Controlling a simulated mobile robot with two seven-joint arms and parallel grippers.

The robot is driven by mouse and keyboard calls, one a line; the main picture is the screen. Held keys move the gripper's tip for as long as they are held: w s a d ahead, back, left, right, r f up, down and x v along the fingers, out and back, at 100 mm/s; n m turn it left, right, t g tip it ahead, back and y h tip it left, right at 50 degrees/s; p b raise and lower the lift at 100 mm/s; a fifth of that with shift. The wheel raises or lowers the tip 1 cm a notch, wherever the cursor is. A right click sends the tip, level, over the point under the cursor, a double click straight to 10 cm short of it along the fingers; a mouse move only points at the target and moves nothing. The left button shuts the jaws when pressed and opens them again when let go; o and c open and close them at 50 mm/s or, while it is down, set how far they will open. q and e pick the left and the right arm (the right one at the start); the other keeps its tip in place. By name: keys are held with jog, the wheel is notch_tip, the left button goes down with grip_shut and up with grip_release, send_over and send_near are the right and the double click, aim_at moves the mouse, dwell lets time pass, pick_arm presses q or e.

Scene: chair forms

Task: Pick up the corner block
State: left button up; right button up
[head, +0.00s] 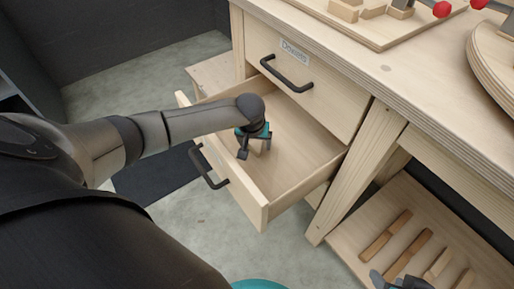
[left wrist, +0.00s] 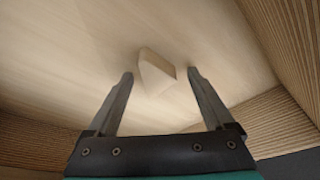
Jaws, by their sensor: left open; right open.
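The corner block (left wrist: 155,70) is a small pale wooden piece with an angled face, lying on the floor of the open drawer (head: 300,165). In the left wrist view it sits between and slightly beyond the two fingertips, apart from both. My left gripper (head: 254,146) is open and reaches down into the drawer; it also shows in the left wrist view (left wrist: 160,77). In the head view the gripper mostly hides the block. My right gripper (head: 400,283) is only partly in view at the lower right edge, away from the drawer.
The drawer's front panel with its black handle (head: 208,168) and its side walls surround my left gripper. A closed drawer (head: 300,75) is just above. The worktop (head: 390,65) holds a wooden tray with blocks. A lower shelf (head: 375,215) holds several wooden slats.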

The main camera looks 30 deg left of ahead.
pick_arm(q)
grip_shut()
dwell(0.8)
jog(key=shift+r, duration=0.1)
